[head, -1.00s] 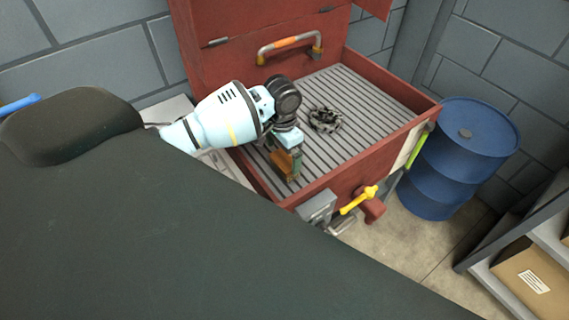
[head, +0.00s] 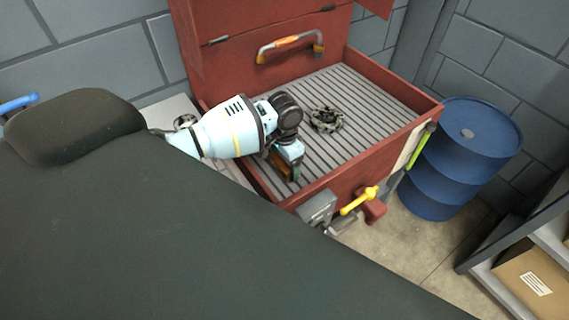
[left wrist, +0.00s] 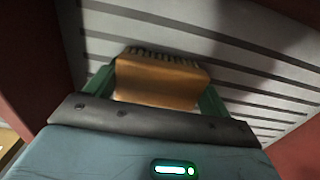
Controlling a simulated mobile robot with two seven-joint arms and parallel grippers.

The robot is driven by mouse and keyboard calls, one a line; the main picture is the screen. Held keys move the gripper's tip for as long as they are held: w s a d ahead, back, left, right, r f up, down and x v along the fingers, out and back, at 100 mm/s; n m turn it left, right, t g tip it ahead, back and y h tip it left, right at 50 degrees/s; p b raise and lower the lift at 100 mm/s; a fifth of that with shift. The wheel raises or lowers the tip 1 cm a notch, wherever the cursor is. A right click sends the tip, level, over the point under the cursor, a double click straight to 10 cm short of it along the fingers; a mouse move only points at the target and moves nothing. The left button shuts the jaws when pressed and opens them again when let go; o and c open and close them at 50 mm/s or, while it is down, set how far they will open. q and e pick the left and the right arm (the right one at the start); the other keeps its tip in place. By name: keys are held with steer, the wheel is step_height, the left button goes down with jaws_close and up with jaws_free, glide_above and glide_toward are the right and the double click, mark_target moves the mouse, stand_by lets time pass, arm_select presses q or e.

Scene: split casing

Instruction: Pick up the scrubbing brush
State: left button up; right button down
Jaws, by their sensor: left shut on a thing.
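The scrubbing brush (left wrist: 160,80) has an orange-brown block and dark bristles. In the left wrist view it sits between the green fingers of my left gripper (left wrist: 158,88), which is shut on it. In the head view the left gripper (head: 289,172) is inside the red parts washer near its front left corner, over the grey slatted floor (head: 372,100). The brush is mostly hidden there by the gripper. I cannot tell whether the brush touches the floor. My right gripper is not in view.
A dark toothed part (head: 326,120) lies on the slats to the right of the gripper. The red washer walls (head: 345,176) surround the basin, with a yellow handle (head: 359,200) outside. A blue barrel (head: 463,155) stands right. The slats at back right are clear.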

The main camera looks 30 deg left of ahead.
arm_select(q)
steer(key=shift+r+p, duration=0.45)
steer(key=shift+r, duration=4.6)
steer(key=o, duration=0.5)
steer(key=c, duration=0.4)
steer(key=shift+o, duration=0.2)
steer(key=shift+d+r, duration=0.15)
steer(key=s+d+r+n, duration=0.4)
steer(key=s+d+r, duration=0.4)
steer(key=s, duration=0.2)
steer(key=shift+s+n, duration=0.3)
steer(key=shift+r, duration=0.15)
